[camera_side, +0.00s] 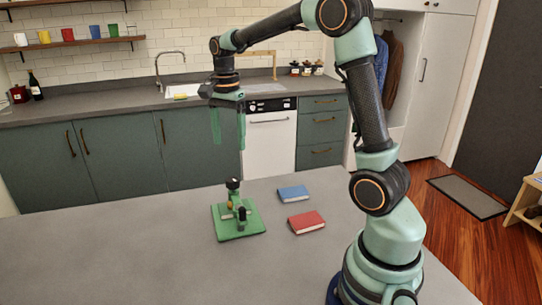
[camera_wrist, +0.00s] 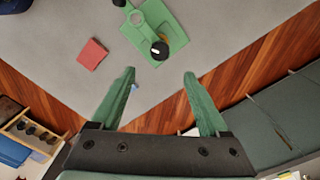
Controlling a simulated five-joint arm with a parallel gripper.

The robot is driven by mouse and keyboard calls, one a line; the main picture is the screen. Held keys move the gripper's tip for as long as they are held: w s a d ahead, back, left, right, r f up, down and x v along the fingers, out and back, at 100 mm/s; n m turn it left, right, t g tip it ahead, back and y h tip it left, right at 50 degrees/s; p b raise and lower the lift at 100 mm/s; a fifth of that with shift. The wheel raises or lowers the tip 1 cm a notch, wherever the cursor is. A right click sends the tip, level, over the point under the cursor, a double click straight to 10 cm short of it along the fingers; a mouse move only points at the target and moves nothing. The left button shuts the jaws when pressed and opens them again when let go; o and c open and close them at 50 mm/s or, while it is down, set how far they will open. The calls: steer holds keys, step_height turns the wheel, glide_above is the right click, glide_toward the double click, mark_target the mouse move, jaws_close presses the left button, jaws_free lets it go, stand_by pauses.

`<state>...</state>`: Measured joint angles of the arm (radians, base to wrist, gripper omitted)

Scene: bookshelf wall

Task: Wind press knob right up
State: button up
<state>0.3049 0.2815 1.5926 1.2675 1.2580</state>
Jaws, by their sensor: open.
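The small press has a flat green base (camera_side: 254,222) on the grey table in the side view. A black knob (camera_side: 233,184) tops its upright part. In the wrist view the green base (camera_wrist: 174,32) lies near the top, with a round black part (camera_wrist: 159,50) that looks like the knob, bearing a pale mark. My gripper (camera_side: 229,144) points down with its green fingers apart and empty. It hangs well above the press in the side view and touches nothing. In the wrist view my gripper (camera_wrist: 160,76) shows both fingertips spread, just below the black part in the picture.
A red book (camera_side: 307,222) and a blue book (camera_side: 293,193) lie flat to the right of the press. The red book (camera_wrist: 92,53) also shows in the wrist view. The table left of the press is clear. Kitchen cabinets (camera_side: 110,155) stand beyond the table.

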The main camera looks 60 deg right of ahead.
mark_target(232, 179)
step_height(232, 179, down, 11)
steer(key=shift+f, duration=0.1)
stand_by(0.3)
jaws_close()
